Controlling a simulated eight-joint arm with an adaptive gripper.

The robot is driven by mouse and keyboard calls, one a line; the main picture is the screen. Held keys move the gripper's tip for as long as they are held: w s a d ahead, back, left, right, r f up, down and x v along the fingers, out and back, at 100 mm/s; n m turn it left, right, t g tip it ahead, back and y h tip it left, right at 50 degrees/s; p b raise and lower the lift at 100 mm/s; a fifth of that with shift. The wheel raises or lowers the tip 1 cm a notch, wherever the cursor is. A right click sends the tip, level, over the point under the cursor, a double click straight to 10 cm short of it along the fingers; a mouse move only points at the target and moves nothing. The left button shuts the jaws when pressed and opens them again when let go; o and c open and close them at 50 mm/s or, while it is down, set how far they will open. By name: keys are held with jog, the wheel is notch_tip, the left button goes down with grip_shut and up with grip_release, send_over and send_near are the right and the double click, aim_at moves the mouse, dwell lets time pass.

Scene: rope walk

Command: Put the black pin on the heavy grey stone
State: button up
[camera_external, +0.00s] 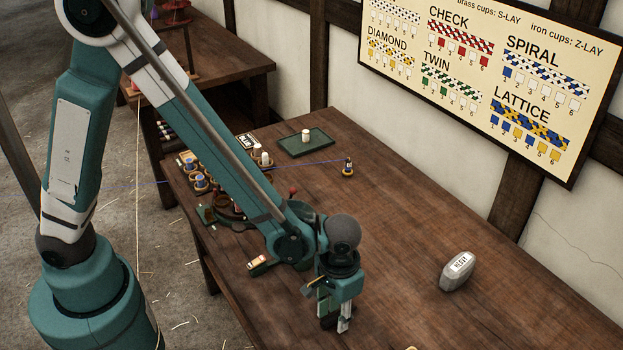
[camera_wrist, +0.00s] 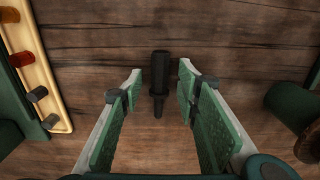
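The black pin (camera_wrist: 159,72) shows in the wrist view, its thick end away from me and its thin end towards me. It is between the two fingers of my gripper (camera_wrist: 160,80), with gaps on both sides. My gripper is open and also shows low over the table in the external view (camera_external: 335,318). I cannot tell the pin apart from the dark gripper parts there. The heavy grey stone (camera_external: 458,272), a faceted block with a white label on top, sits on the table to the right of my gripper.
A light wooden rack (camera_wrist: 40,65) with red, orange and dark pegs is at the left of the wrist view; a dark green cylinder (camera_wrist: 292,105) is at its right. A green tray (camera_external: 306,144) and a small spool (camera_external: 347,168) stand farther back. Table between gripper and stone is clear.

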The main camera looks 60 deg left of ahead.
aim_at(335, 316)
jog(key=shift+c, duration=0.3)
grip_shut()
jog(key=shift+r, duration=0.1)
notch_tip(335, 316, up, 10)
jog(key=p, duration=0.1)
jog(key=shift+p, duration=0.3)
dwell(0.7)
dwell(0.4)
